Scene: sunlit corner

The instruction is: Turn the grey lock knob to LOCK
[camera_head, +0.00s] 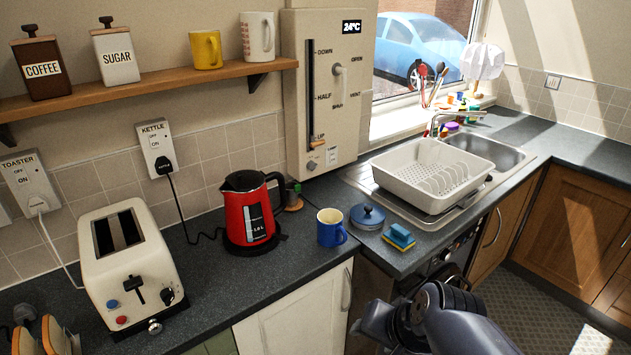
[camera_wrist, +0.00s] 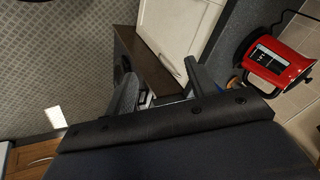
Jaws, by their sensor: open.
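A cream control panel (camera_head: 296,90) is mounted on the wall behind the counter in the head view. A small grey knob (camera_head: 311,165) sits at its lower left, below the slider slot. A small label plate (camera_head: 332,156) is beside it; its words are too small to read. My gripper (camera_wrist: 160,72) is open and empty in the wrist view, its two fingers spread over the cabinet front and dark floor area. In the head view my arm is at the bottom right, low in front of the counter and well apart from the knob. The knob is outside the wrist view.
A white dish rack (camera_head: 432,173) is to the right. A toaster (camera_head: 131,268) is at left. A shelf (camera_head: 150,90) is above.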

